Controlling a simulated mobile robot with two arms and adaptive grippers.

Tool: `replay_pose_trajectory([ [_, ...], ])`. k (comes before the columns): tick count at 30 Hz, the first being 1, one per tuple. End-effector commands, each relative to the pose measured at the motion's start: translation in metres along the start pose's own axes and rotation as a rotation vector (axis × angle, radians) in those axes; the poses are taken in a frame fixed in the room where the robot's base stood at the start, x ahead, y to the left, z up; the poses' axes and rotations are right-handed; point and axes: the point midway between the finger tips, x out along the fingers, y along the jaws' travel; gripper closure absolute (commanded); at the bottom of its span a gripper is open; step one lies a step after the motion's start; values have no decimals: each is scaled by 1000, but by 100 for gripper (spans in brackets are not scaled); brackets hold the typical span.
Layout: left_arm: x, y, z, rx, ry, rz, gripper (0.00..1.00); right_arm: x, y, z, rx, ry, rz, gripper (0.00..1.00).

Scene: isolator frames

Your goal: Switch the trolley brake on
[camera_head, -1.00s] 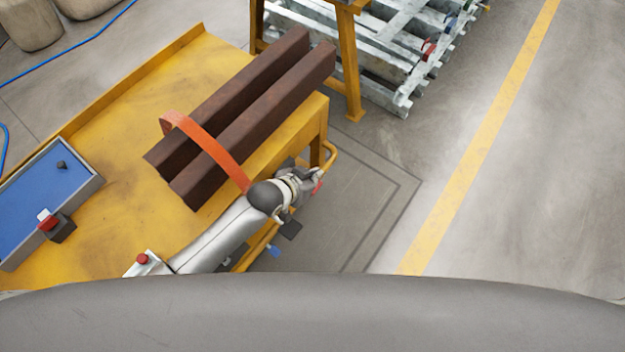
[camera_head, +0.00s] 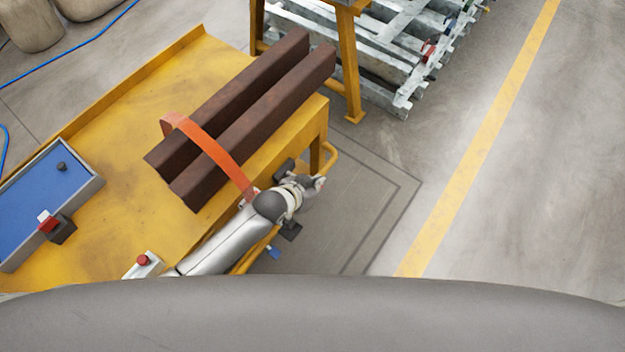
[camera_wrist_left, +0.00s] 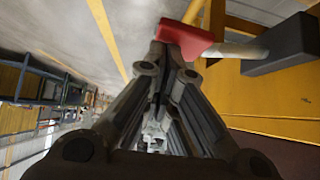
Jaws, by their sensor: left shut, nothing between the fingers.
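The yellow trolley (camera_head: 115,125) stands at the left in the head view. My left gripper (camera_head: 318,183) is at its right side, beside the yellow rail, below the top. In the left wrist view the shut fingers (camera_wrist_left: 172,62) point at a red part (camera_wrist_left: 190,38), which looks like the brake handle. It joins a pale rod (camera_wrist_left: 240,50) that runs to a dark block (camera_wrist_left: 283,45). The fingertips overlap the red part; I cannot tell if they touch it. In the head view the red part is hidden by my gripper. My right gripper is not in view.
Two brown beams (camera_head: 245,110) lie on the trolley under an orange strap (camera_head: 212,150). A blue panel (camera_head: 45,200) and a red button box (camera_head: 143,263) are at the left. A metal rack (camera_head: 390,70) stands behind. The floor at the right (camera_head: 530,200) is clear.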

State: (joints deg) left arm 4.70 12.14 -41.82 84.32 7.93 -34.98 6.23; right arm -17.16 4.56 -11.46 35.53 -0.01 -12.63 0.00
Motion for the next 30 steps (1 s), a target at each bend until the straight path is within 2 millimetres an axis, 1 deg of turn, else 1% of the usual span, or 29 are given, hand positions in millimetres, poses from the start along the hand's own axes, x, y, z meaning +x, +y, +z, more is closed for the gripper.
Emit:
replay_pose_trajectory([
  [4, -1, 0, 0, 0, -3, 0, 100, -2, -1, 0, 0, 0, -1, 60],
  [7, -5, -1, -4, 0, -3, 0, 100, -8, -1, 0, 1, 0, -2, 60],
  [18, -32, -6, -35, -3, -1, -3, 100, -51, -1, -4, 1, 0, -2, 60],
  [19, -35, -6, -30, -3, -2, -3, 100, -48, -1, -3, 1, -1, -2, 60],
  [30, -94, -2, -29, -2, 0, -3, 100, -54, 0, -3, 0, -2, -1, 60],
])
